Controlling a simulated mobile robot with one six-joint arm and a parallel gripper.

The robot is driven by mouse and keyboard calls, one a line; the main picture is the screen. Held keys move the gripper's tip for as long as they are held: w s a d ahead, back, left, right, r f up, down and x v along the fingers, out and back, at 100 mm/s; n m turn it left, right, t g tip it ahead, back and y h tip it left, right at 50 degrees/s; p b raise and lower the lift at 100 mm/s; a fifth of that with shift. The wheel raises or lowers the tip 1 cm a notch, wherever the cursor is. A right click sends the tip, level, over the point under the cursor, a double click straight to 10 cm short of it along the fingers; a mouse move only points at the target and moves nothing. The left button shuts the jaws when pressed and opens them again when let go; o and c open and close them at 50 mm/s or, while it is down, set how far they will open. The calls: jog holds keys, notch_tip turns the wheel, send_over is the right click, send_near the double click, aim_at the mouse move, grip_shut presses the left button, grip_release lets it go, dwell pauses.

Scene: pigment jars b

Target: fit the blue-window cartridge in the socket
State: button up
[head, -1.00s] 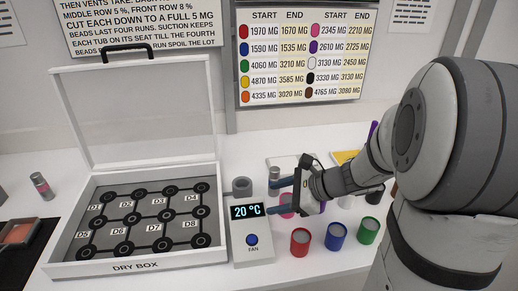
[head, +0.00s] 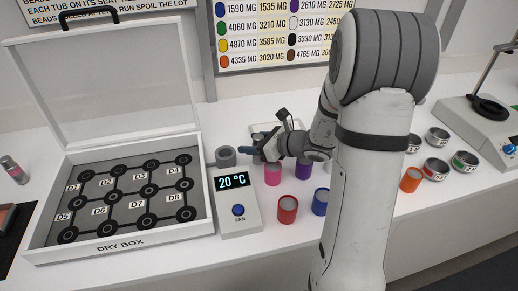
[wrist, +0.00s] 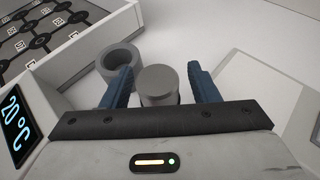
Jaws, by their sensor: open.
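A grey cylinder (wrist: 158,82), likely the cartridge, stands between the two blue fingers of my gripper (wrist: 160,86) in the wrist view. In the head view my gripper (head: 256,150) is low over the table, and the cylinder is mostly hidden there. The socket, a thick grey ring (head: 226,157), is beside the gripper to the left. It also shows in the wrist view (wrist: 107,72), and its hole looks empty.
A fan unit (head: 238,192) reading 20 °C is in front of the socket. Pink (head: 272,176), purple (head: 303,171), red (head: 288,212) and blue (head: 320,203) jars stand close by.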

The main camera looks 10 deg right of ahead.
jog(key=shift+c, duration=0.5)
jog(key=c, duration=1)
